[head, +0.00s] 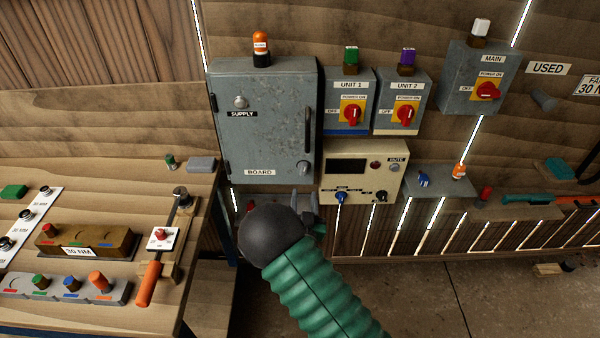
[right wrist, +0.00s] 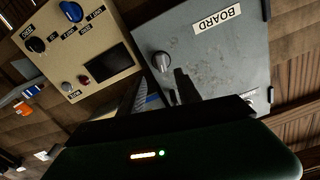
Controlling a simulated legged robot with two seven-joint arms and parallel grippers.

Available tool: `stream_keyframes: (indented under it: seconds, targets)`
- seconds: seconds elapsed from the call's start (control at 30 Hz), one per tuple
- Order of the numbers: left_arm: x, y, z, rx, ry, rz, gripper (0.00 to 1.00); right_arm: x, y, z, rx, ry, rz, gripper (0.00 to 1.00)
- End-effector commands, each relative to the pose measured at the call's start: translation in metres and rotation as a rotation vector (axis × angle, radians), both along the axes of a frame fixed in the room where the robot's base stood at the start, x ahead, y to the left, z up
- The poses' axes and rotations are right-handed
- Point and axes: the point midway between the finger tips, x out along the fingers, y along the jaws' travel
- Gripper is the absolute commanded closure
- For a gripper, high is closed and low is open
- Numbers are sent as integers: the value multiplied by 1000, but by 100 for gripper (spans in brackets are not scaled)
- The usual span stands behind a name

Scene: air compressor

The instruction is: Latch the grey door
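The grey door (head: 265,125) fronts the wall cabinet marked SUPPLY and BOARD. It looks shut or nearly shut; I cannot tell whether it is flush. A black bar handle (head: 308,130) runs along its right side. A round metal knob (head: 303,168) sits at its lower right corner. In the right wrist view the door (right wrist: 225,65) and knob (right wrist: 161,61) show turned around. My right gripper (head: 308,200) is just below the knob, apart from it. Its fingers (right wrist: 160,92) are spread with nothing between them. My left gripper is out of view.
A beige meter box (head: 362,172) stands right of the door's lower corner, close to my right gripper. The UNIT 1 (head: 348,100) and UNIT 2 (head: 403,100) switch boxes hang to the right. A wooden bench (head: 110,190) with tools stands at left.

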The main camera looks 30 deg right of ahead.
Motion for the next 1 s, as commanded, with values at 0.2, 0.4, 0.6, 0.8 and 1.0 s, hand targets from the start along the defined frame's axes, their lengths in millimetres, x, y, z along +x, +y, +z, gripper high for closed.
stream_keyframes:
  seconds: [0.2,0.4,0.6,0.8,1.0]
  targets:
    - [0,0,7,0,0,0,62,48,-30,1,1,-3,1,60]
    - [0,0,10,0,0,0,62,78,-48,1,2,-1,1,60]
    - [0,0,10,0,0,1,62,86,-53,0,2,0,1,60]
    - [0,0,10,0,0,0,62,86,-53,0,3,-1,1,65]
    - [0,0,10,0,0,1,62,85,-53,0,3,-1,1,91]
